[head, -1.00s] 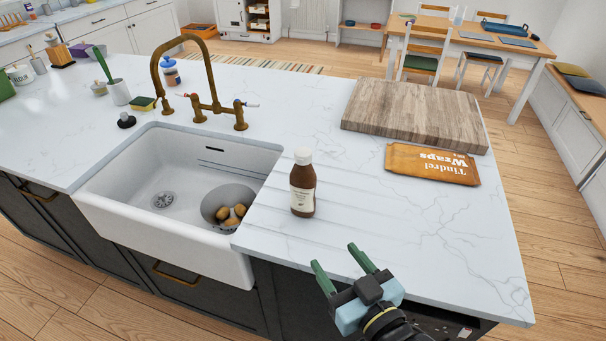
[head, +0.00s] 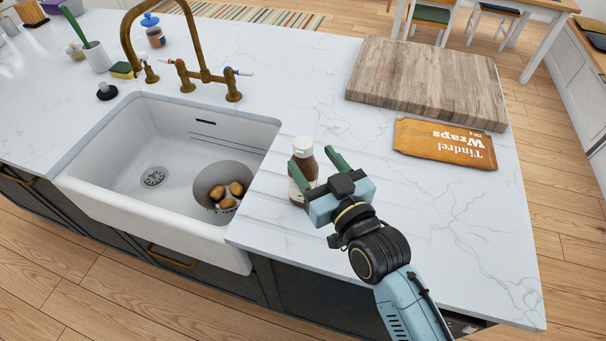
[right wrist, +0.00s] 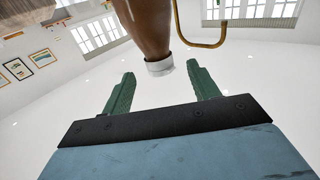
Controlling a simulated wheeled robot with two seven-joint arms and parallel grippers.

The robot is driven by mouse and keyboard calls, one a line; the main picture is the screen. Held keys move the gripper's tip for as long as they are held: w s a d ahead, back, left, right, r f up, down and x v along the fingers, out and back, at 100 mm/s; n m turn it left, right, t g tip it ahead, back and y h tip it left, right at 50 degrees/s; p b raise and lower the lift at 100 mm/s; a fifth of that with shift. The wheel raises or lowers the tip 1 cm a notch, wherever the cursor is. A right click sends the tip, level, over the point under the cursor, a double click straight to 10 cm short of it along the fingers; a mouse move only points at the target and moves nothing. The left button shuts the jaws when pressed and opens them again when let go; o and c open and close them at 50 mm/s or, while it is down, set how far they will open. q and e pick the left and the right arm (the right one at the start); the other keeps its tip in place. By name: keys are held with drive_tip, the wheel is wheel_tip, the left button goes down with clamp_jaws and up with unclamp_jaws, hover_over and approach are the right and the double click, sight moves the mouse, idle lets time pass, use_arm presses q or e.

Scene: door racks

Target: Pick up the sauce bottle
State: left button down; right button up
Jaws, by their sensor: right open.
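The sauce bottle (head: 303,165) stands upright on the white counter, just right of the sink. It is brown with a white cap and a pale label; my right gripper hides part of its lower right side. In the right wrist view the bottle (right wrist: 148,28) shows ahead of the fingers, with its white cap near the space between them. My right gripper (head: 317,168) is open and empty, its two green fingers pointing toward the bottle. The fingers also show spread in the right wrist view (right wrist: 160,92). Whether they touch the bottle is unclear. My left gripper is out of view.
The white sink (head: 110,177) with several brown potatoes (head: 227,193) lies left of the bottle, with a brass tap (head: 190,75) behind. A wooden board (head: 425,82) and an orange wraps packet (head: 445,144) lie to the right. The counter's front right is clear.

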sight(308, 152)
drive_tip(key=shift+x, duration=0.8)
drive_tip(key=x, duration=0.2)
drive_tip(key=shift+w+a+r+p, duration=0.1)
drive_tip(key=shift+w+p, duration=0.25)
drive_tip(key=shift+w+a, duration=0.2)
drive_tip(key=shift+w, duration=0.15)
drive_tip(key=shift+w+a, duration=0.1)
drive_tip(key=shift+c, duration=0.7)
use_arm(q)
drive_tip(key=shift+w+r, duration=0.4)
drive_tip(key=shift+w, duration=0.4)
use_arm(e)
clamp_jaws()
